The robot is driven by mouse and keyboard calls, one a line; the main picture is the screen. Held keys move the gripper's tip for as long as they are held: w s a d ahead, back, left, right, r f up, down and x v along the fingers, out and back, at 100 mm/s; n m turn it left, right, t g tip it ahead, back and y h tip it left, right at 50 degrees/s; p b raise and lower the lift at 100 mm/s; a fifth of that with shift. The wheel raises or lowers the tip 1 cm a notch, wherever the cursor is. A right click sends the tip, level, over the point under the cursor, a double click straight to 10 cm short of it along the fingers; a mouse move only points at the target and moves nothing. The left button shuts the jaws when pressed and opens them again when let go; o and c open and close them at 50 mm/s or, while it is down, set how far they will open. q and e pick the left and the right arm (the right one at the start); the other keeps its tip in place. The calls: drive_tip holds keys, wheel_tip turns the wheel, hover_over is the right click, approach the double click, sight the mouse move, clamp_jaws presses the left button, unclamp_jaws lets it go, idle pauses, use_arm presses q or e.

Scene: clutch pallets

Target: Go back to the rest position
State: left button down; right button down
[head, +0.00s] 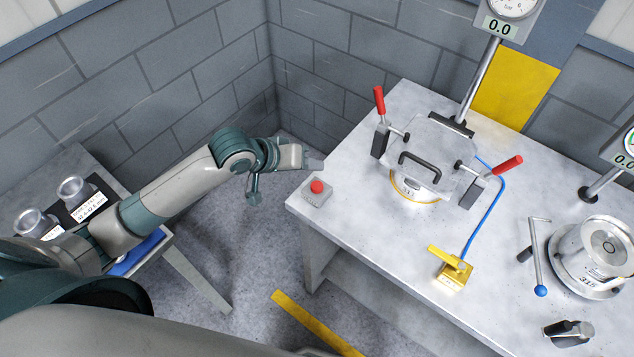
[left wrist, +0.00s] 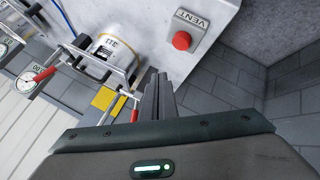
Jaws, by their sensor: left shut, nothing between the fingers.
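My left arm reaches in from the left in the head view. Its gripper (head: 314,165) is shut and empty, close to the left corner of the grey workbench (head: 345,240). In the left wrist view the closed fingers (left wrist: 158,98) point towards the bench. A red push button on a grey box (head: 317,188) sits at that corner, just below the fingertips in the head view and apart from them. It also shows in the left wrist view (left wrist: 182,40), with the label VENT. My right gripper is not in either view.
A clamped fixture with red-handled toggles (head: 420,165) stands on the bench, with a yellow valve (head: 450,268) on a blue hose. A round metal part (head: 600,250) is at right. Grey block walls close the corner.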

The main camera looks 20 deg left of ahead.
use_arm(q)
drive_tip(key=shift+f, duration=0.1)
idle(0.4)
drive_tip(key=s+a+f+m+g+y, duration=0.15)
drive_tip(key=s+f, duration=0.25)
drive_tip(key=s, duration=0.6)
drive_tip(key=s+a+f+m+g+y, duration=0.1)
drive_tip(key=s+a+f+y, duration=0.15)
drive_tip(key=s, duration=0.75)
drive_tip(key=s+a+f+m+g+y, duration=0.1)
drive_tip(key=s+f, duration=0.4)
drive_tip(key=s, duration=0.5)
wheel_tip(320, 180, down, 35)
drive_tip(key=g+b, duration=0.1)
drive_tip(key=b, duration=0.7)
drive_tip(key=s+a+f+g+b, duration=0.1)
drive_tip(key=s+f+b, duration=0.3)
drive_tip(key=s+f, duration=0.5)
drive_tip(key=s+a+f+b, duration=0.2)
drive_tip(key=s+f, duration=0.8)
drive_tip(key=f, duration=0.7)
drive_tip(key=shift+s+a+g+y+b, duration=0.2)
drive_tip(key=shift+g+y+b, duration=0.15)
drive_tip(key=shift+b, duration=0.5)
